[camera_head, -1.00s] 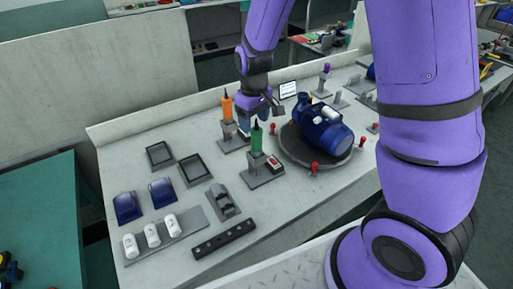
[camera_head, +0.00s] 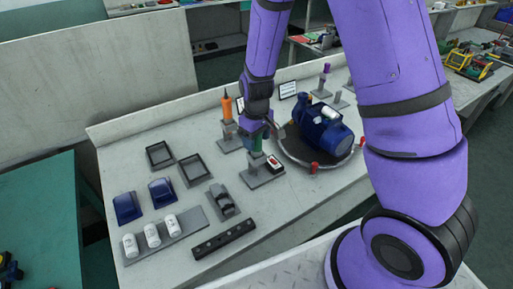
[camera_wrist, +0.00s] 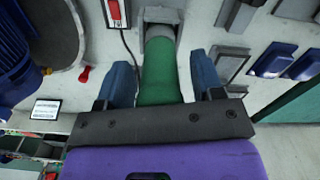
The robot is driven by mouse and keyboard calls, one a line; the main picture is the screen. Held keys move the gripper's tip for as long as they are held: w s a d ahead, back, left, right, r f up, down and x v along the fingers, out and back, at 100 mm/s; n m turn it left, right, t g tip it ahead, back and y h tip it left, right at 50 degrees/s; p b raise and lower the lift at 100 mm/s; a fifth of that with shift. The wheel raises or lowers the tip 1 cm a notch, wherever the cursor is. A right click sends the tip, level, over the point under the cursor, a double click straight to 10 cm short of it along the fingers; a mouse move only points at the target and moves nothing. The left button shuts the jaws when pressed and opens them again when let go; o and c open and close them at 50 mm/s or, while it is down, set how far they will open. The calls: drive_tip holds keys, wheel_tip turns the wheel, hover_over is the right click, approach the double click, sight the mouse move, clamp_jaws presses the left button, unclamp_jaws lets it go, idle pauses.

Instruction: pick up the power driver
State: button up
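A green-handled tool (camera_head: 256,147), which may be the power driver, stands upright in a grey holder (camera_head: 262,176) on the bench. In the wrist view its green handle (camera_wrist: 160,72) lies between the two blue fingers of my gripper (camera_wrist: 163,82), with a gap on each side. My gripper (camera_head: 258,137) is open and over the green tool, hiding its upper part in the head view. A similar orange-handled tool (camera_head: 227,107) stands in its own holder just behind and to the left. The frames do not confirm which tool is the power driver.
A blue pump (camera_head: 324,130) sits on a round dark turntable (camera_head: 298,152) to the right, with red knobs at its rim. A red-and-white device (camera_head: 274,163) lies beside the green tool's holder. Trays, blue parts and white cylinders (camera_head: 152,235) occupy the left bench.

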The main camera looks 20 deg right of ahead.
drive_tip(key=c, duration=0.9)
drive_tip(key=shift+r, duration=0.2)
wheel_tip(320, 180, up, 23)
drive_tip(key=shift+f, duration=0.15)
idle(0.6)
